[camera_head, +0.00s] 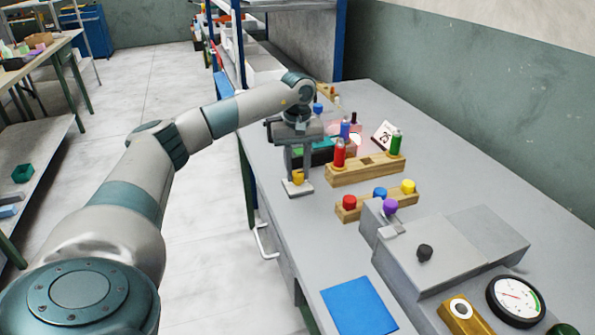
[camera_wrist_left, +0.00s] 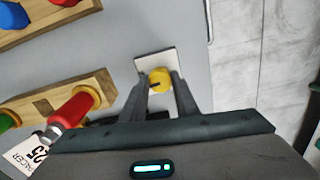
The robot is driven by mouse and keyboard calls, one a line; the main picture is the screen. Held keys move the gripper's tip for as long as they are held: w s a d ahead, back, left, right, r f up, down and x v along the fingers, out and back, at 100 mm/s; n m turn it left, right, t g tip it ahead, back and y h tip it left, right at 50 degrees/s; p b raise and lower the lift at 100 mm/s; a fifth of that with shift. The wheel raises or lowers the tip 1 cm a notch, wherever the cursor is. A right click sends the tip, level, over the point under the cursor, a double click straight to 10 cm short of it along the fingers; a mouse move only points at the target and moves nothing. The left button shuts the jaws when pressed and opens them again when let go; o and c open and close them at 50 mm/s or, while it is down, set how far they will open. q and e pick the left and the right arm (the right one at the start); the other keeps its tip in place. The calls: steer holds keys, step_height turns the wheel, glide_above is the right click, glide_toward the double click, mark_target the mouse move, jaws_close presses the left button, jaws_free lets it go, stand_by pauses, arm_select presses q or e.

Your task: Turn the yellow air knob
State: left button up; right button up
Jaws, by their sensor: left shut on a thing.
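The yellow air knob (camera_head: 298,177) is a small round knob with a dark slot, set on a white plate (camera_head: 303,187) near the bench's left edge. In the left wrist view the yellow air knob (camera_wrist_left: 159,79) sits between the fingertips, on the plate (camera_wrist_left: 173,58). My left gripper (camera_head: 297,168) reaches down over it, its two fingers (camera_wrist_left: 160,84) closed on the knob's sides. The fingers partly cover the knob in the head view. My right gripper is out of view.
Close by stand a wooden block (camera_head: 365,172) with red and green bottles and a wooden block (camera_head: 360,210) with red, blue and yellow knobs. A grey press (camera_head: 445,255), a dial gauge (camera_head: 515,299) and a blue pad (camera_head: 358,306) are nearer. Bare bench lies around the plate.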

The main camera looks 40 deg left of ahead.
arm_select(q)
steer(key=shift+m, duration=0.6)
steer(key=o, duration=1.1)
steer(key=shift+c, duration=0.2)
steer(key=shift+r, duration=0.1)
